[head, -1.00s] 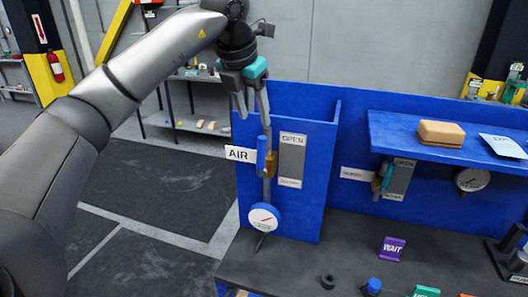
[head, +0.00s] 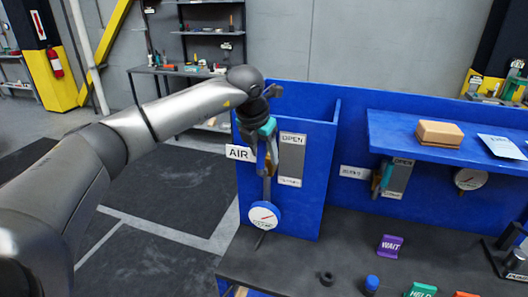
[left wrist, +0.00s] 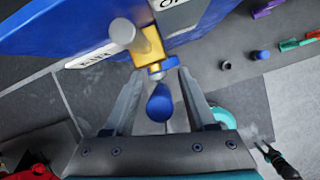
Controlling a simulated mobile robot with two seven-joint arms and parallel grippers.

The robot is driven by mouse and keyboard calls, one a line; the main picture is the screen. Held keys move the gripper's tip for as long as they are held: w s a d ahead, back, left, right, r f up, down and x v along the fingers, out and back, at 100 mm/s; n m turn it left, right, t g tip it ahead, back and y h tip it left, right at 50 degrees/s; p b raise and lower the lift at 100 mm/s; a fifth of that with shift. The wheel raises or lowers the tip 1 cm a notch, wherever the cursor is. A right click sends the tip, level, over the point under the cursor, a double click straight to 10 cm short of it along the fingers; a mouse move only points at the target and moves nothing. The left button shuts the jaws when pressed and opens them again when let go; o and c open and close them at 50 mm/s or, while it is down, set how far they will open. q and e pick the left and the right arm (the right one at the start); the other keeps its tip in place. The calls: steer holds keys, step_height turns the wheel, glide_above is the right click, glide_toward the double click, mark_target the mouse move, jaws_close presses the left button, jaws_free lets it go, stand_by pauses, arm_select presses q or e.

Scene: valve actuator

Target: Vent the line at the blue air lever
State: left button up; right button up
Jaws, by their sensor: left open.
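The blue air lever (left wrist: 160,104) shows in the left wrist view between the two fingers of my left gripper (left wrist: 158,82). A gap shows on each side, so the fingers are apart and not closed on it. A yellow block (left wrist: 148,46) sits just beyond the lever. In the head view my left gripper (head: 268,160) is in front of the blue panel by the AIR sign (head: 240,153) and hides most of the lever. The OPEN plate (head: 291,160) is just right of it. A round gauge (head: 264,216) is below. A dark gripper-like shape (left wrist: 277,157) at lower right may be my right gripper; its jaws are unclear.
The blue side wall (head: 331,165) stands right of the air lever. Farther right are a second lever (head: 383,178) and gauge (head: 471,179), under a shelf (head: 400,130) with a tan block (head: 440,134). A purple WAIT sign (head: 391,246) stands on the dark bench (head: 300,265).

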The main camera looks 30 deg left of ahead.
arm_select(q)
jaws_close()
stand_by(0.3)
stand_by(1.1)
